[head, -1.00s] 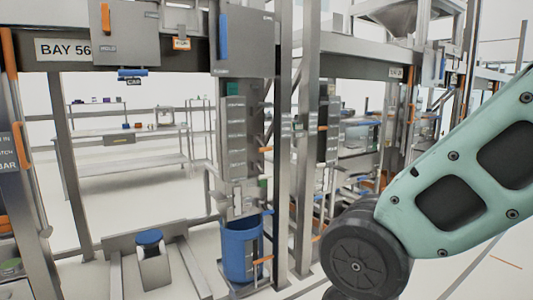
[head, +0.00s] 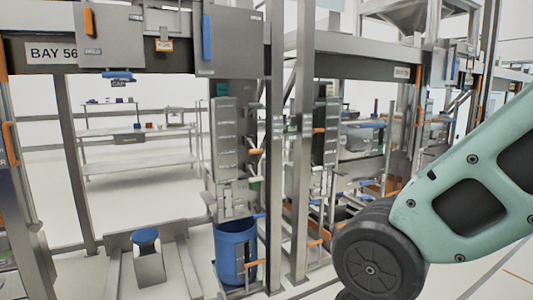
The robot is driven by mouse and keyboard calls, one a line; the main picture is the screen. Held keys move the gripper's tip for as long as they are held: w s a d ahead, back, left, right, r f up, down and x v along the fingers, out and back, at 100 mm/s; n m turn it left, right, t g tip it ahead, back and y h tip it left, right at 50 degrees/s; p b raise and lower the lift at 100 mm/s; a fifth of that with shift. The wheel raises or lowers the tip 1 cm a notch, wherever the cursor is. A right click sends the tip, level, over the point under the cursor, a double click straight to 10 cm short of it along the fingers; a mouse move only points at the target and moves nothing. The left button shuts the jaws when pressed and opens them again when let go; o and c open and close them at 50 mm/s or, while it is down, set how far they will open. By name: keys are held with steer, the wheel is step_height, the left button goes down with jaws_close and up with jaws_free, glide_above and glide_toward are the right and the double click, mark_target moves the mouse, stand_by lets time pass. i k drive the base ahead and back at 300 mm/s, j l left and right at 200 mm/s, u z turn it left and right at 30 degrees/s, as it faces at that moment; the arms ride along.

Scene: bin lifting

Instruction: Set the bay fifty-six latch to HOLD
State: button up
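The sign reading BAY 56 (head: 52,53) is on the crossbeam at the upper left. Right of it is a grey box (head: 125,45) with an orange handle (head: 89,21) and a small label that I cannot read clearly now. Another grey box (head: 236,40) carries a blue upright handle (head: 207,38). A small orange tag (head: 164,45) sits between the boxes. Which handle is the latch, and its setting, I cannot tell for sure. My teal arm with a dark round joint fills the lower right. My gripper is out of view.
A blue bin (head: 236,250) stands on the floor under a column of grey labelled panels (head: 226,135). A blue-topped pedestal (head: 147,258) stands left of it between floor rails. Steel posts (head: 303,150) rise at mid-frame. A shelf table (head: 138,137) stands behind.

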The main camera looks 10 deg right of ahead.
mark_target(254, 151)
steer(key=i+l+u, duration=0.15)
steer(key=l, duration=0.4)
steer(key=i+l+u, duration=0.1)
steer(key=l, duration=0.5)
steer(key=i+l+u, duration=0.15)
steer(key=l, duration=0.45)
steer(key=l+u, duration=0.15)
steer(key=l, duration=0.45)
steer(key=i+l+u, duration=0.2)
steer(key=i+l, duration=0.25)
steer(key=i+l+u, duration=0.15)
steer(key=i+l, duration=0.3)
steer(key=i+l+u, duration=0.2)
steer(key=i+l, duration=0.2)
steer(key=l, duration=0.25)
steer(key=i+l, duration=0.3)
steer(key=i, duration=0.15)
